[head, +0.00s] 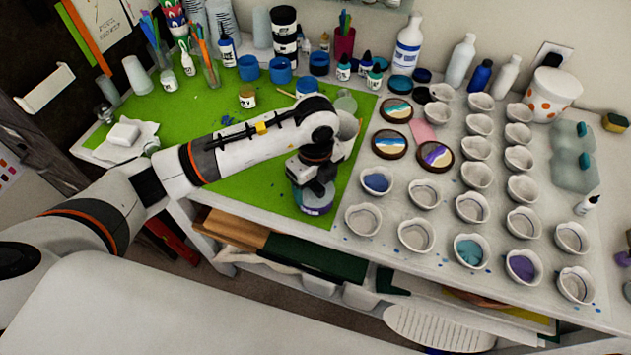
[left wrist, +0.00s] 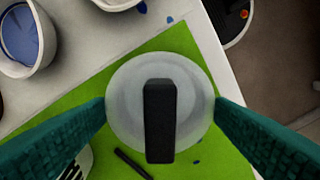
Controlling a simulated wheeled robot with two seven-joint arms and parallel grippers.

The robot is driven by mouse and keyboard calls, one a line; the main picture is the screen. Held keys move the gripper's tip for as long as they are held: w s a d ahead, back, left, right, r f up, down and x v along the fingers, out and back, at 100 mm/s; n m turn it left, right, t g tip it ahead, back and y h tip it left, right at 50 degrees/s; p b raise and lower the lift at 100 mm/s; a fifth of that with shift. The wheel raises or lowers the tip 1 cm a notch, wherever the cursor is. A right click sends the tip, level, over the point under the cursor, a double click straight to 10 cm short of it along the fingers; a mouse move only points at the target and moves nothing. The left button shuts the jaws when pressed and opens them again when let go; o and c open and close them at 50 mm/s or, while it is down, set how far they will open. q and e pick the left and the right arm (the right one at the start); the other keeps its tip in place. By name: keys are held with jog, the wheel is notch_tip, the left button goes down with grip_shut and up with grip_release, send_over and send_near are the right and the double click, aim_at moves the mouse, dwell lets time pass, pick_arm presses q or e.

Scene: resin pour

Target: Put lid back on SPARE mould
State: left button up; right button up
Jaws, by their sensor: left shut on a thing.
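My left gripper (head: 316,197) points down over the front right edge of the green mat. In the left wrist view its teal fingers press on both sides of a round, pale translucent lid (left wrist: 125,85) with a dark bar handle on top. In the head view the gripper mostly hides the lid; purple and teal show low between the fingers. I cannot tell how high it is held. Several white moulds stand to the right, the nearest with blue resin (head: 376,180); it also shows in the left wrist view (left wrist: 20,40). No SPARE label is readable. My right gripper is out of view.
The green mat (head: 255,195) is mostly bare near the gripper. Painted round coasters (head: 391,144) lie right of the mat. Jars, bottles and pen cups crowd the back. The white table's front edge is close to the gripper, with a cluttered shelf (head: 300,255) below.

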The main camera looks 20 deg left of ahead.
pick_arm(q)
jog(key=o, duration=1)
jog(key=shift+r, duration=0.2)
jog(key=shift+r+p, duration=2.6)
jog(key=shift+r, duration=0.75)
jog(key=shift+c, duration=0.2)
grip_shut()
